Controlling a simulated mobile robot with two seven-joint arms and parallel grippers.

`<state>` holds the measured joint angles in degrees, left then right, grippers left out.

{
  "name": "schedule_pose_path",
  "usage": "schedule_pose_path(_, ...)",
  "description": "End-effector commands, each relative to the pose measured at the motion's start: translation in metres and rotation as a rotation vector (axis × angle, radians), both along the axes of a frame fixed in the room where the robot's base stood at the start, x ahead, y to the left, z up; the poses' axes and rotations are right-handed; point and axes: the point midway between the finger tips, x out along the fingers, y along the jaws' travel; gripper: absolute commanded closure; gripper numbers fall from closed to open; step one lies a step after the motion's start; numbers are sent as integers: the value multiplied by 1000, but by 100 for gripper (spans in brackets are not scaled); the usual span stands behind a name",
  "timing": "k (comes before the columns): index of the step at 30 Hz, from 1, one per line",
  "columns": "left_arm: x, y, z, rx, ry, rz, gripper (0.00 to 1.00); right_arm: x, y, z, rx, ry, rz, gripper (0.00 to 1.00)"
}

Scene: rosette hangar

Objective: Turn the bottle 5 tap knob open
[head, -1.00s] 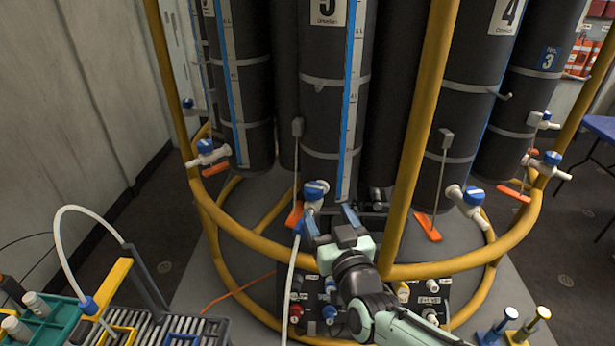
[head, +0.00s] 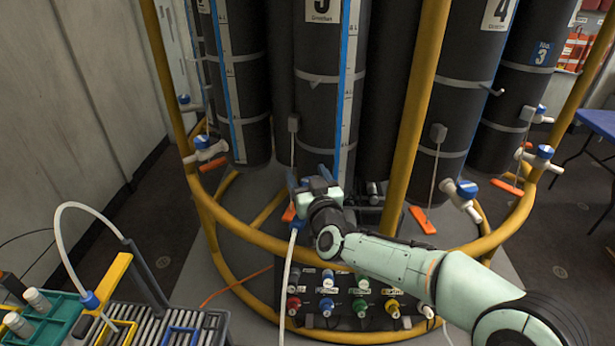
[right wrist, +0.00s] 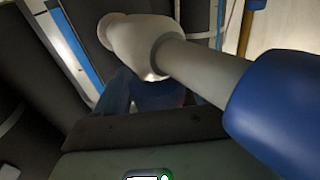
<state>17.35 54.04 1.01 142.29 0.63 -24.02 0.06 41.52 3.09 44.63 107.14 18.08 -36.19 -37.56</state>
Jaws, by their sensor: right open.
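Bottle 5 (head: 315,115) is the dark cylinder at centre, with a partly cut-off number label. Its tap is mostly hidden in the head view behind my right gripper (head: 308,178), which is open at the tap. The right wrist view shows the tap's white body (right wrist: 140,45) close up. A dark blue piece, probably the knob (right wrist: 155,95), shows dimly between the fingers below that body; I cannot tell whether they touch it. A large blue hose fitting (right wrist: 275,115) fills the right of that view. My left gripper is out of view.
A yellow rail frame (head: 420,100) surrounds the bottles, and my right arm passes over its lower ring. A white hose (head: 287,275) hangs from the tap. Other taps (head: 206,148) stand left and right. A panel of coloured connectors (head: 340,298) lies below; a rack (head: 165,328) stands at lower left.

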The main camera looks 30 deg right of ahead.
Motion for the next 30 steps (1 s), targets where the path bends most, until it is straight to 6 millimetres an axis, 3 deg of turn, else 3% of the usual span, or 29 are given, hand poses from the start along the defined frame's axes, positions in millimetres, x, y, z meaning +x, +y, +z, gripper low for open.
schedule_pose_path(5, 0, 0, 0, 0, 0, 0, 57, 0, 0, 0, 0, 0, 0, 29)
schedule_pose_path(9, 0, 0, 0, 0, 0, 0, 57, 0, 0, 0, 0, 0, 0, 74)
schedule_pose_path(10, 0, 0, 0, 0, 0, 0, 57, 0, 0, 0, 0, 0, 0, 80)
schedule_pose_path(20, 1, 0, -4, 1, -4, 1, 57, 0, 0, -1, -2, 0, 19, 80)
schedule_pose_path(30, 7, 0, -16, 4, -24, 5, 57, 0, 2, -2, -4, 3, 143, 80)
